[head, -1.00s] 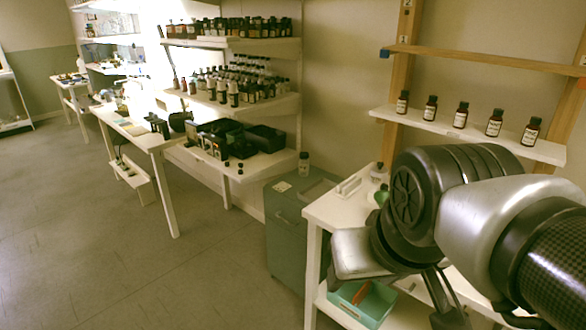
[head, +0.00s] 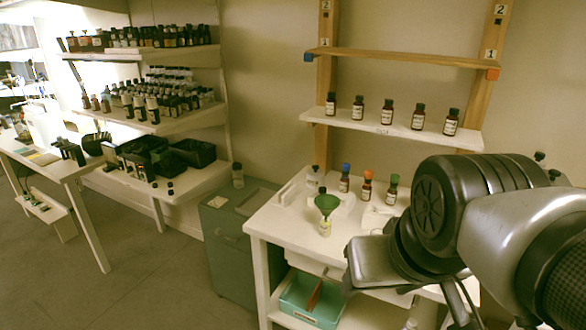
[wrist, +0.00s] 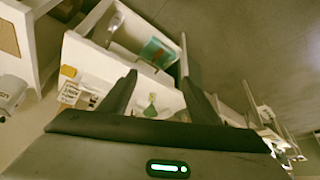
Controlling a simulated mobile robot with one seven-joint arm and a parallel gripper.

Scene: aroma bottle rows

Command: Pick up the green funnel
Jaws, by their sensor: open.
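The green funnel (head: 327,203) sits upright in the mouth of a small labelled bottle (head: 325,227) on the white table (head: 272,226), near its left front part. In the wrist view a small green shape, likely the funnel (wrist: 151,110), shows low between the fingers, apart from them. My gripper (wrist: 160,78) is open and empty. In the head view my arm is at the right, beside the table, and its fingers are only partly visible at the bottom.
Bottles with blue (head: 345,178), orange (head: 366,187) and green (head: 391,189) caps stand behind the funnel. A teal bin (head: 312,300) sits on the shelf below. A wall shelf (head: 390,127) holds several dark bottles. A grey-green cabinet (head: 226,240) stands left of the table.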

